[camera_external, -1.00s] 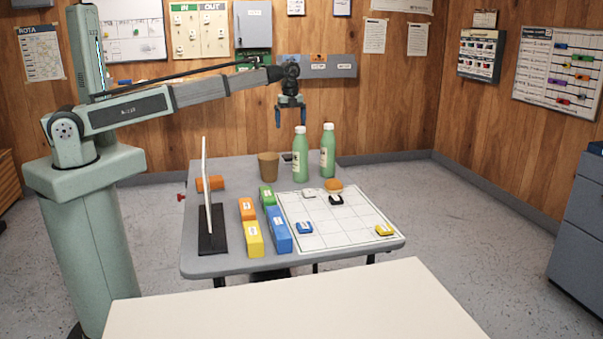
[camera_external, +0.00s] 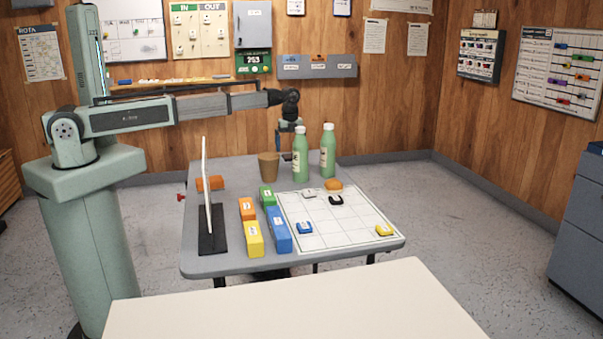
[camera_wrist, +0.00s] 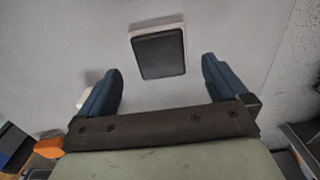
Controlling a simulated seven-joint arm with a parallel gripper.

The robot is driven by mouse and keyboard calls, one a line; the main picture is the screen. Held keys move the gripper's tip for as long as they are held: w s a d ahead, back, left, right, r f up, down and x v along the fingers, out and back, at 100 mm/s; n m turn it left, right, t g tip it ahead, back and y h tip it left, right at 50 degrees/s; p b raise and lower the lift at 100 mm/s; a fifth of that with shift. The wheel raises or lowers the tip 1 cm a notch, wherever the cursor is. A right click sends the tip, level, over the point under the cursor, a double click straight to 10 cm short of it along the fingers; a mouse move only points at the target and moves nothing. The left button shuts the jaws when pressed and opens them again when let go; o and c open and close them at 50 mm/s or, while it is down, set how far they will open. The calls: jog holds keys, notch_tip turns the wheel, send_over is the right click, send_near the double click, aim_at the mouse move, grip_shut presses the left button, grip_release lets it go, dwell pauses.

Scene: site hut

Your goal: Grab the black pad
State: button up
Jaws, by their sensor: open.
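The black pad (camera_wrist: 160,53) shows in the wrist view as a dark, rounded rectangle with a pale edge, lying on a grey surface. My gripper (camera_wrist: 160,67) is open, one blue finger on each side of the picture. The pad appears just beyond and between the fingertips, with visible gaps to both. In the external view my gripper (camera_external: 284,147) hangs pointing down at the far side of the table, partly behind the left green bottle (camera_external: 300,155). I cannot make out the pad clearly there.
A second green bottle (camera_external: 328,152) and a brown cup (camera_external: 268,166) stand near my gripper. On the grey table (camera_external: 225,262) are several coloured blocks, an upright white panel (camera_external: 206,190) and a white grid board (camera_external: 335,236) with small coloured pieces.

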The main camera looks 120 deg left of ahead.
aim_at(291, 156)
notch_tip(291, 156, down, 4)
jog(key=shift+f, duration=0.1)
jog(key=c, duration=1)
